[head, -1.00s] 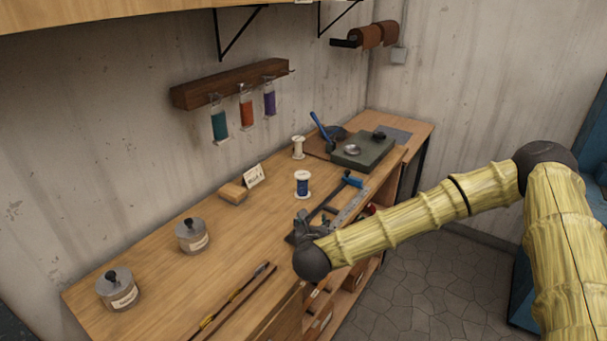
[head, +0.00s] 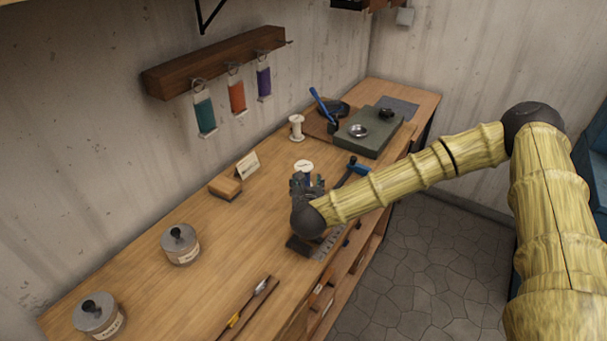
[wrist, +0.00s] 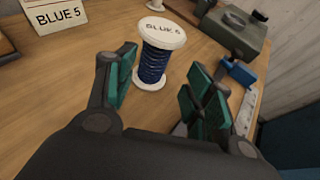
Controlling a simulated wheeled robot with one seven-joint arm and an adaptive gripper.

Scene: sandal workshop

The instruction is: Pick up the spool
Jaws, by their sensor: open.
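The spool on the bench is wound with dark blue thread (wrist: 153,62) and has white end flanges; its top reads "BLUE 5". In the head view only its white top (head: 303,166) shows clearly, with my gripper (head: 307,184) in front of the rest. In the wrist view the spool stands upright ahead of my gripper (wrist: 160,88), between the lines of its green-padded fingers and a little beyond their tips. The gripper is open and empty. A second spool with pale thread (head: 297,127) stands farther back by the wall.
Two lidded jars (head: 181,245) are at the left. A dark green slab (head: 368,136) lies beyond the spool. A blue-handled tool (head: 358,167) lies right.

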